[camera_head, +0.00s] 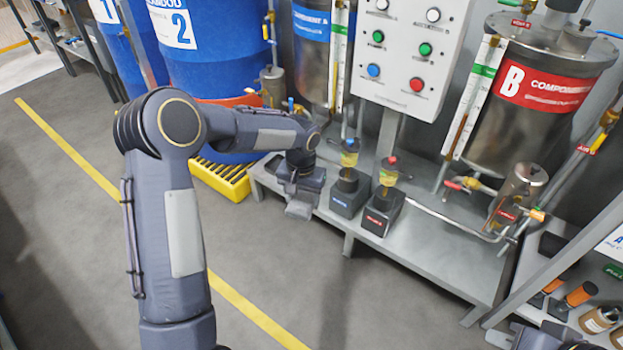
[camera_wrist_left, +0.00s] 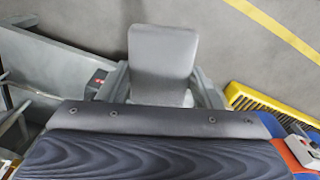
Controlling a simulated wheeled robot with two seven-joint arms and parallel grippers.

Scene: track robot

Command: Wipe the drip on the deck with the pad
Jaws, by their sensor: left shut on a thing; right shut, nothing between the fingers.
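My left gripper (camera_head: 300,196) is shut on a grey pad (camera_head: 299,210), near the left front edge of the grey metal deck (camera_head: 432,243). In the left wrist view the pad (camera_wrist_left: 162,58) is a flat, rounded grey block between the fingers, with grey floor behind it. I cannot tell whether the pad touches the deck. No drip can be made out; the arm and gripper cover part of the deck's left end. My right gripper (camera_head: 530,338) is partly in view at the bottom right edge, shut and empty.
Two black blocks with small cups, the left one (camera_head: 350,192) and right one (camera_head: 381,212), stand just right of the pad. A steel tank (camera_head: 537,115) and control panel (camera_head: 408,50) rise behind. A yellow grate (camera_head: 222,178) lies left.

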